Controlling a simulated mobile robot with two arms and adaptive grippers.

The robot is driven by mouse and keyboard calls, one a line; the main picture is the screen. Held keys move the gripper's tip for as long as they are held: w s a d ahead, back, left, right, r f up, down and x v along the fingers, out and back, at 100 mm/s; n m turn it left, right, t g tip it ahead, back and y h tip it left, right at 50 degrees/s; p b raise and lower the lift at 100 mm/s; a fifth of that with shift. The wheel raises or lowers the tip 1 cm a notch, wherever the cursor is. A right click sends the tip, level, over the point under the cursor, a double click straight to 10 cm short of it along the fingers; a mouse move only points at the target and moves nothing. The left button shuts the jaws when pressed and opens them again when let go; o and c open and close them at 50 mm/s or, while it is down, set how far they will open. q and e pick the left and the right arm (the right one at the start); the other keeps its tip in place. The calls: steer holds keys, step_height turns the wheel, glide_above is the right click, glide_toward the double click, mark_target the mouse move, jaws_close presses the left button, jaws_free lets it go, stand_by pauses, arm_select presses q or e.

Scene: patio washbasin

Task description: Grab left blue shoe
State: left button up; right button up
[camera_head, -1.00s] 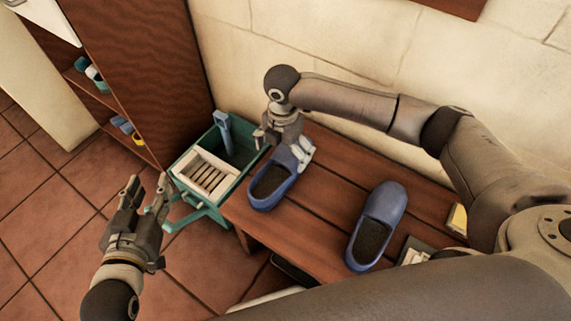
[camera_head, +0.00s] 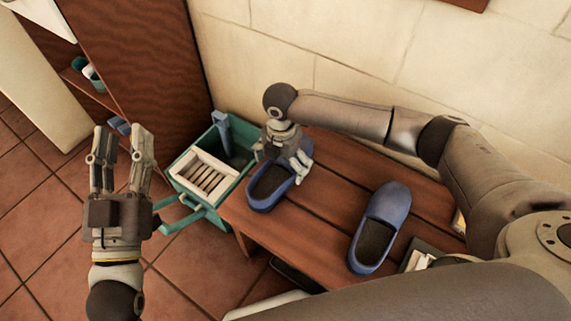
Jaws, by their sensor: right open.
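The left blue shoe (camera_head: 267,188) stands on the wooden bench near its left end, its dark insole showing. My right gripper (camera_head: 285,163) is over the far end of this shoe, its fingers pointing down at the shoe's upper; it is open, and contact is hard to tell. It hides part of the shoe's toe. A second blue shoe (camera_head: 380,227) stands apart on the bench to the right. My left gripper (camera_head: 119,140) is open and empty, fingers pointing up in the picture, over the floor left of the bench.
A teal crate (camera_head: 209,208) with a white slatted insert (camera_head: 205,180) and a blue-handled item (camera_head: 222,130) stands left of the bench (camera_head: 310,222). A brown cabinet (camera_head: 150,60) is behind it. The wall bounds the bench's far side.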

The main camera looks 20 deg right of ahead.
steer(key=shift+f, duration=0.1)
steer(key=shift+c, duration=0.4)
steer(key=c, duration=1)
steer(key=shift+c, duration=0.4)
